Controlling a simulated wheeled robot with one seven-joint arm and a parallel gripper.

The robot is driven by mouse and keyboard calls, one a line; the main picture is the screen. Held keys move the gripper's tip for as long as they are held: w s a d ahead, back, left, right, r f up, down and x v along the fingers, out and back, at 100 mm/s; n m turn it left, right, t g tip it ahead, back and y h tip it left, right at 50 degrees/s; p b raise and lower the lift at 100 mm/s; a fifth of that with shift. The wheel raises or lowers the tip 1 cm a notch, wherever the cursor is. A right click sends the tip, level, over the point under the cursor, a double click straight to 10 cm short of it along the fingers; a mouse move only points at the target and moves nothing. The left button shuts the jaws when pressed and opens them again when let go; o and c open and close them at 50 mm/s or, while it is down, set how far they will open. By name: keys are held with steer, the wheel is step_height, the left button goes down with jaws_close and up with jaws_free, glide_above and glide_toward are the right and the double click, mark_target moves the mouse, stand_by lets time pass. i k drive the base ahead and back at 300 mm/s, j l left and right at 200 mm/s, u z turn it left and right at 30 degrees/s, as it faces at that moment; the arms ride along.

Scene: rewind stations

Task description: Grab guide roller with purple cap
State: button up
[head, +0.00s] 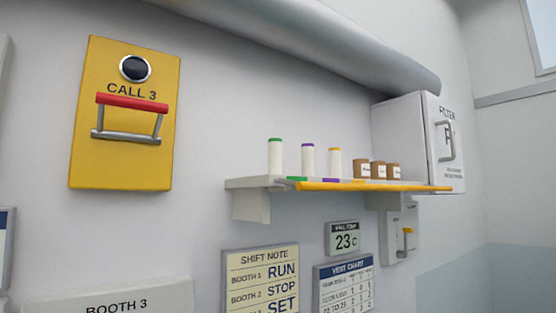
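The guide roller with the purple cap (307,160) is a white upright cylinder on the wall shelf (245,183). It is the middle one of three rollers. A roller with a green cap (275,158) stands to its left, and a roller with an orange cap (334,162) stands to its right. They stand apart with small gaps. A purple mark (330,180) shows on the shelf edge below the rollers. My gripper is not in view.
Several small brown boxes (378,171) stand right of the rollers. A yellow bar (380,187) runs along the shelf front. A white filter cabinet (405,135) bounds the shelf's right end, and a large duct (330,40) runs above. A yellow call panel (125,165) hangs at left.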

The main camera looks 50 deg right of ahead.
mark_target(308, 148)
steer(key=j+z, duration=0.2)
steer(key=z, duration=0.15)
steer(key=i+j+z, duration=0.1)
steer(key=j+z, duration=0.35)
steer(key=z, duration=0.2)
